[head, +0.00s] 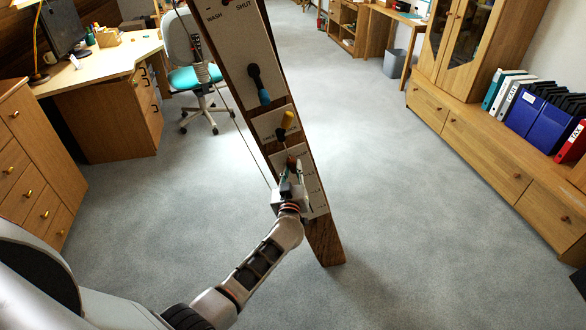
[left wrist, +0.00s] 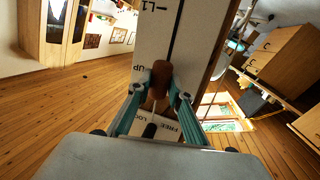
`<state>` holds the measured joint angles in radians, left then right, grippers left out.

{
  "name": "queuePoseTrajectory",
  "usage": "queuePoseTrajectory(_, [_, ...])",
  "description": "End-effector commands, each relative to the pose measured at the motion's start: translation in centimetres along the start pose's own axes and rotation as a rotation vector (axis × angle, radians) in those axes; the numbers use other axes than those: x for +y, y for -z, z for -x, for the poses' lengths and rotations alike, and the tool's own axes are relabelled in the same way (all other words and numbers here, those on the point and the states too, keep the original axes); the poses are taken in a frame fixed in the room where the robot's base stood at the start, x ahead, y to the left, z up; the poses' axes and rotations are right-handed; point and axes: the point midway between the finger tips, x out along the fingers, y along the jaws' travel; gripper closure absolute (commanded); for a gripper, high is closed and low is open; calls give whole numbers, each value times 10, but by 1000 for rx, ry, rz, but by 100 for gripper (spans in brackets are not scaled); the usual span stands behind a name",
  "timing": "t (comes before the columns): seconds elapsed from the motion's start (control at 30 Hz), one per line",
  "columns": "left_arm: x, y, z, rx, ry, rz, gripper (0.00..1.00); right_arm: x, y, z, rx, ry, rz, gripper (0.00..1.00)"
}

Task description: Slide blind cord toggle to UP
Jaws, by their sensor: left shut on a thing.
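The blind cord toggle is a small brown wooden piece (left wrist: 158,84) in the middle of the left wrist view. In the head view a bit of it (head: 291,160) shows at my fingertips. My left gripper (head: 290,172) is shut on it, with one green-sided finger on each side. The toggle sits at a white panel (left wrist: 153,35) with a dark vertical slot line. The letters UP stand beside the toggle and L1 is further along the line. In the head view my gripper hides part of this panel (head: 316,188). My right gripper is not in view.
The panels are on a leaning timber brace (head: 326,243). A thin cord runs along the brace's left side. Carpet around the brace is clear. A desk (head: 105,105) and office chair (head: 195,75) stand left.

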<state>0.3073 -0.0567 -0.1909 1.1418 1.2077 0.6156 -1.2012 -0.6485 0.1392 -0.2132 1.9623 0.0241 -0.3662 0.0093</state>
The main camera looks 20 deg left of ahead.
Motion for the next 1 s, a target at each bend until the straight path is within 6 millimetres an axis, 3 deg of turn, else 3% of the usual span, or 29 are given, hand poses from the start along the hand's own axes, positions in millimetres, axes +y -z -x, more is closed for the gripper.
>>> queuePoseTrajectory(0.23, [-1, 5, -2, 9, 2, 1, 100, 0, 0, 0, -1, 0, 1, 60])
queuePoseTrajectory(0.27, [-1, 5, -2, 9, 2, 1, 75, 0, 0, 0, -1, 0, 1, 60])
queuePoseTrajectory(0.3, [0, 5, -2, 9, 2, 1, 65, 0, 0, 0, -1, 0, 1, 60])
queuePoseTrajectory(0.33, [0, 5, -2, 9, 2, 1, 63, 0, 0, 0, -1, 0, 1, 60])
queuePoseTrajectory(0.73, [0, 2, 3, 4, 0, 2, 63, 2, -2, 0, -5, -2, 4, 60])
queuePoseTrajectory(1.0, [0, 1, 44, 2, 1, 3, 63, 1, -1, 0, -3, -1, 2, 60])
